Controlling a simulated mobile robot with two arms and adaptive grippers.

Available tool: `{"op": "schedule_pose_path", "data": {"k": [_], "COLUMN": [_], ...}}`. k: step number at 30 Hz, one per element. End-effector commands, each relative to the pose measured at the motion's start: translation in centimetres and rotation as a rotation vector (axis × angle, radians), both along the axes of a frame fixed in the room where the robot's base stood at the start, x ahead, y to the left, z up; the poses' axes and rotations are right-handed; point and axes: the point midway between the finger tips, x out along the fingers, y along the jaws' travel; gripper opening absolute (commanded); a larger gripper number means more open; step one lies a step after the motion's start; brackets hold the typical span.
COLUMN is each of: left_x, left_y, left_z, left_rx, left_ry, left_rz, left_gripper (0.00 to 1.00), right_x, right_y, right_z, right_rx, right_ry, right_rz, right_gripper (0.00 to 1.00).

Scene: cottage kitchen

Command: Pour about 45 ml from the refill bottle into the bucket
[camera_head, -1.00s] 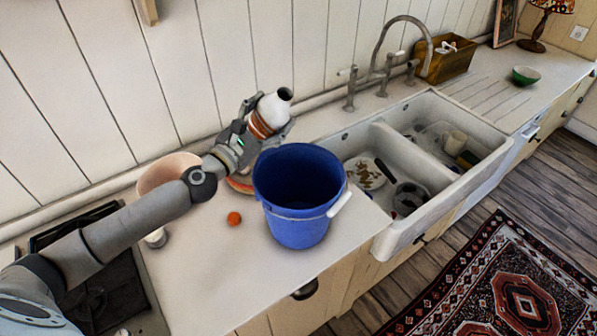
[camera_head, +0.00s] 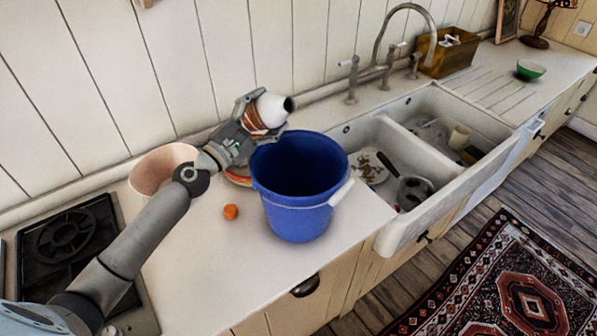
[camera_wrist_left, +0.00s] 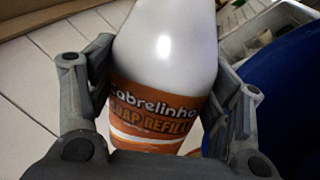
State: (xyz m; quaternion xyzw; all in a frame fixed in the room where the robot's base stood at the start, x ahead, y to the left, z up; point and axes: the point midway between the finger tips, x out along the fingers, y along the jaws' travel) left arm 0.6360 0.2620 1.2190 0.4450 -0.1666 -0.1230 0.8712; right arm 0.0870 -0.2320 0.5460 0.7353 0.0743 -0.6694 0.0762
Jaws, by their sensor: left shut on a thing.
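The refill bottle (camera_head: 269,109) is white with an orange label and a dark open mouth. My left gripper (camera_head: 262,120) is shut around it, above the back left of the bucket. The bottle is tilted, its mouth pointing right and slightly up in the head view. In the left wrist view, the bottle (camera_wrist_left: 165,50) sits between both fingers, with its label (camera_wrist_left: 155,110) facing the camera. The blue bucket (camera_head: 298,218) stands upright on the counter, its white handle grip (camera_head: 342,192) at the right. No stream shows at the mouth. The bucket's bottom is too dark to read. My right gripper is not in view.
An orange ball-like thing (camera_head: 231,212) lies left of the bucket. A pinkish bowl (camera_head: 154,174) stands behind my arm, beside a black stove (camera_head: 64,240). Right of the bucket is a double sink (camera_head: 392,135) holding dishes. The counter's front left is clear.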

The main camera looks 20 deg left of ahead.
Motion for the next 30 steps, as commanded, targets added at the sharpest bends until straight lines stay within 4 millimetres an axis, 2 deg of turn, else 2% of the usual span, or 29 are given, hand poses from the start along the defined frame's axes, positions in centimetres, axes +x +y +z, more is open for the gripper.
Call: {"op": "schedule_pose_path", "data": {"k": [1, 3, 10, 30], "left_x": [0.2, 0.2, 0.3, 0.3], "left_y": [0.5, 0.5, 0.8, 0.8], "left_z": [-0.7, 0.0, 0.1, 0.6], "left_rx": [0.067, 0.109, 0.235, 0.388], "left_ry": [-0.044, -0.065, -0.132, -0.216], "left_rz": [0.002, 0.001, 0.002, 0.003], "left_gripper": [0.39, 0.39, 0.39, 0.39], "right_x": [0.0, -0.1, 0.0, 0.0], "right_y": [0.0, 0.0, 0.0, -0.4], "right_z": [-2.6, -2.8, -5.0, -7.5], "right_rx": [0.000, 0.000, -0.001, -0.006], "right_ry": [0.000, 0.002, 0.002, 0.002], "right_rz": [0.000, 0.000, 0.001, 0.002], "right_gripper": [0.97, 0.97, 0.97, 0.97]}}
